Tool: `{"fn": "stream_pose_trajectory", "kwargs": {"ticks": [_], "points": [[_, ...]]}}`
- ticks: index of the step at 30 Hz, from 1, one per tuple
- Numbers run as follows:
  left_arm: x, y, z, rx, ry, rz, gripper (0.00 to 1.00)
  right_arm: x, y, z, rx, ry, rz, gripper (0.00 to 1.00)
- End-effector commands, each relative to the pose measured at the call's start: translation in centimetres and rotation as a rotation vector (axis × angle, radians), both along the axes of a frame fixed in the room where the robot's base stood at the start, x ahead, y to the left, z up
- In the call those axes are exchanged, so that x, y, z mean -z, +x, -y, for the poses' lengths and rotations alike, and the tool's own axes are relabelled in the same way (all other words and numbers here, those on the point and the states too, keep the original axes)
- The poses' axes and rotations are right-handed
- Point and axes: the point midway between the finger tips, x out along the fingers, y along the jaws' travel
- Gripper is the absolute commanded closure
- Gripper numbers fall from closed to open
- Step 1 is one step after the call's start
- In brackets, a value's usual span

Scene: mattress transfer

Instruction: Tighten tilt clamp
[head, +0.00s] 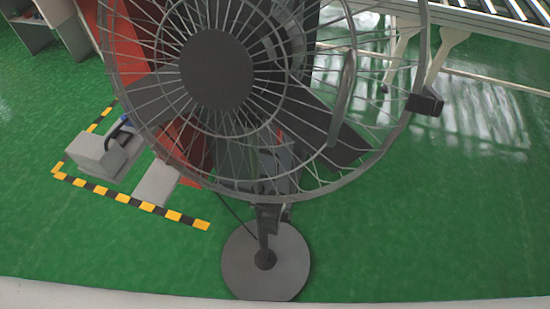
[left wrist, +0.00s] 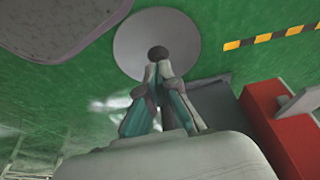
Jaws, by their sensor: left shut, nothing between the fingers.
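A large pedestal fan with a grey wire cage (head: 217,70) fills the upper middle of the head view. Its short pole (head: 263,232) stands on a round grey base (head: 290,270). A dark joint (head: 268,212) sits just below the cage; I cannot make out a separate clamp knob. In the left wrist view my left gripper (left wrist: 158,70) is shut and empty, its fingertips overlapping the dark centre of the round base (left wrist: 180,35). I cannot tell how near they are to the pole. Grey shapes behind the cage are too cluttered to identify. My right gripper is not in view.
Yellow-black tape (head: 125,197) marks the floor beside a grey box (head: 103,155) at left. A conveyor (head: 480,20) stands at upper right. Green floor (head: 440,230) is clear at right.

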Motion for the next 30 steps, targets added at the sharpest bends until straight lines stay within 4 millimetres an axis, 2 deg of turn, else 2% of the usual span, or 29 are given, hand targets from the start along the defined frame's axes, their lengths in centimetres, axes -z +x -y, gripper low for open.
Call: {"fn": "stream_pose_trajectory", "kwargs": {"ticks": [1, 3, 6, 9, 15, 20, 26, 30], "points": [[-0.7, 2.3, 0.8, 0.005, -0.012, 0.044, 1.00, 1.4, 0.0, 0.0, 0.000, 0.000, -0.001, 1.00], [-2.9, 5.2, 1.7, 0.013, -0.028, 0.099, 1.00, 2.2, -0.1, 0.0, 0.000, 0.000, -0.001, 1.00], [-6.4, 8.6, 2.9, 0.023, -0.048, 0.174, 1.00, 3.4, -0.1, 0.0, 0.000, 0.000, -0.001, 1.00], [-9.9, 11.0, 3.8, 0.031, -0.066, 0.237, 1.00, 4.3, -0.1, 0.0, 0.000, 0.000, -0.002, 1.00], [-15.8, 13.8, 4.9, 0.045, -0.094, 0.336, 1.00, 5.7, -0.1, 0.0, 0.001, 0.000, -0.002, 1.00], [-20.1, 15.1, 5.5, 0.054, -0.112, 0.406, 1.00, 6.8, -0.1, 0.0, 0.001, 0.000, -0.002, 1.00], [-23.0, 18.5, 8.6, 0.098, -0.182, 0.634, 1.00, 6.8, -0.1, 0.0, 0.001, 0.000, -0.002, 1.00], [-25.7, 20.5, 10.8, 0.122, -0.236, 0.819, 1.00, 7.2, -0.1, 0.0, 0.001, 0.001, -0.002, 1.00]]}}
